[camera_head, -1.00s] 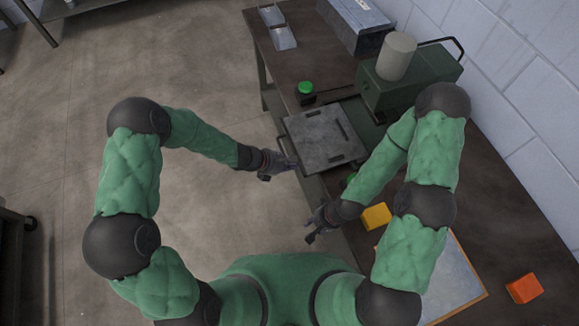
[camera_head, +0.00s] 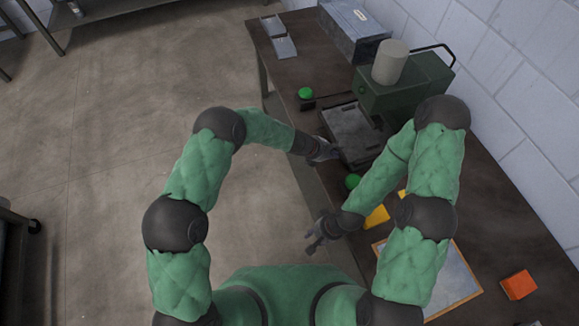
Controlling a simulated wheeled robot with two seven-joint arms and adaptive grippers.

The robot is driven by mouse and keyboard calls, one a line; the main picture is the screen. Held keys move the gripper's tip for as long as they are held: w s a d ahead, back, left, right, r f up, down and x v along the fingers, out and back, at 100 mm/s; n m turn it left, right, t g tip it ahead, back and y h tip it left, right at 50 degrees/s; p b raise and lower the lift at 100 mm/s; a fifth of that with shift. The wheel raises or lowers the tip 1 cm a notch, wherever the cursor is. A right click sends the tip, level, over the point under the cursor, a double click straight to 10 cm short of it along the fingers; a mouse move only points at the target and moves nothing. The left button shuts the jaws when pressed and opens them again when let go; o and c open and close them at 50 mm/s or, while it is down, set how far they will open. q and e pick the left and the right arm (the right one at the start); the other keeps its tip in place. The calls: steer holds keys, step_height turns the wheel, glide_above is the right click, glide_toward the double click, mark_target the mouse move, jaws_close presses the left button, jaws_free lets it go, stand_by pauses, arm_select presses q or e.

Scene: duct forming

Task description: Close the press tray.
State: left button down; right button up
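The press (camera_head: 405,85) is a green machine with a pale cylinder on top and a black handle, at the back right of the bench. Its grey flat press tray (camera_head: 350,130) lies at the press's front, its far part under or beside the press body. My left gripper (camera_head: 328,154) is at the tray's near left edge and seems to touch it; its fingers are too small and dark to read. My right gripper (camera_head: 314,242) hangs apart from the tray, over the bench's near edge, and its finger opening is unclear. My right forearm hides part of the press front.
Green buttons (camera_head: 305,93) and (camera_head: 352,181) flank the tray. A yellow block (camera_head: 377,216), a wood-framed board (camera_head: 455,280) and an orange block (camera_head: 518,285) lie on the bench (camera_head: 500,225). A grey metal box (camera_head: 353,32) and metal pieces (camera_head: 280,40) are at the back.

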arm_select(q)
steer(key=d, duration=0.1)
steer(key=w+d, duration=0.1)
steer(key=shift+d, duration=0.4)
arm_select(e)
steer(key=shift+w+a+f, duration=0.1)
steer(key=shift+w, duration=0.35)
arm_select(q)
steer(key=shift+r, duration=0.1)
